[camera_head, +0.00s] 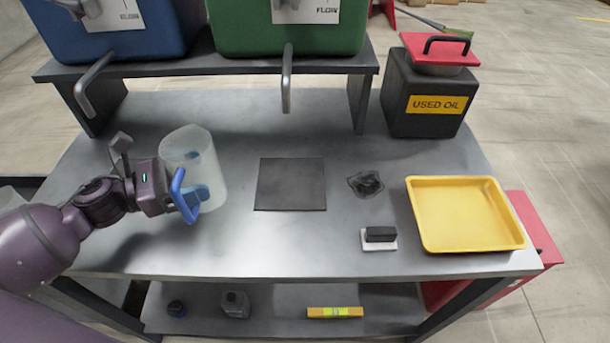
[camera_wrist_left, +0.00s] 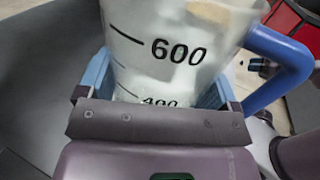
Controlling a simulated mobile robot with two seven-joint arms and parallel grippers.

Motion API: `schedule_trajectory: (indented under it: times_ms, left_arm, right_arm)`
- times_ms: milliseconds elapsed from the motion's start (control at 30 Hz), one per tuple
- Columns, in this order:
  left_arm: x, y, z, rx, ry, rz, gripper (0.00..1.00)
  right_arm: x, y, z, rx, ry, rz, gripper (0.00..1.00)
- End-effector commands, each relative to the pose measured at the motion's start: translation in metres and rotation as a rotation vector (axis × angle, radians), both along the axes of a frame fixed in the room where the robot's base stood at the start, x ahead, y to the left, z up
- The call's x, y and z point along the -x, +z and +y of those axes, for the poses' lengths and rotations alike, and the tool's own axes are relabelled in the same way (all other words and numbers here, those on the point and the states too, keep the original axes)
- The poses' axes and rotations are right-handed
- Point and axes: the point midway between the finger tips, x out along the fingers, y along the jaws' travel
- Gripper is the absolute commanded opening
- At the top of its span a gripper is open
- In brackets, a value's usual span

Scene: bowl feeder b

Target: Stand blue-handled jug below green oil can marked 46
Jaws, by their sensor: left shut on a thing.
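The clear jug (camera_head: 205,155) with a blue handle (camera_head: 182,196) is at the left of the bench top. My left gripper (camera_head: 178,182) is shut on the jug's body. In the left wrist view, the jug (camera_wrist_left: 150,75) sits between blue finger pads, with its 600 mark showing and the blue handle (camera_wrist_left: 282,70) to the right. I cannot tell whether its base touches the bench. The green can (camera_head: 290,35) stands on the raised shelf with its tap (camera_head: 287,80) hanging over the front edge. Its number is cut off. My right gripper is not in view.
A blue can (camera_head: 125,30) with a tap (camera_head: 92,85) stands left of the green one. A dark square mat (camera_head: 291,184) lies bare below the green can's tap. A dark rag (camera_head: 366,184), a black block (camera_head: 380,234), a yellow tray (camera_head: 465,212) and a used oil can (camera_head: 428,95) are to the right.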

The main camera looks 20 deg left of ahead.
Motion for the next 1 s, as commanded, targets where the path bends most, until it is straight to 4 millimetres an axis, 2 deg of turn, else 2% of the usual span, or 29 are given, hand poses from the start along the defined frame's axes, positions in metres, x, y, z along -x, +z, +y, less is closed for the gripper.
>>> schedule_trajectory:
  times_ms: [1000]
  left_arm:
    - [-0.099, 0.0, -0.124, 0.002, -0.003, -0.003, 0.59]
  right_arm:
    - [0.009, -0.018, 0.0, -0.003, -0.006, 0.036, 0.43]
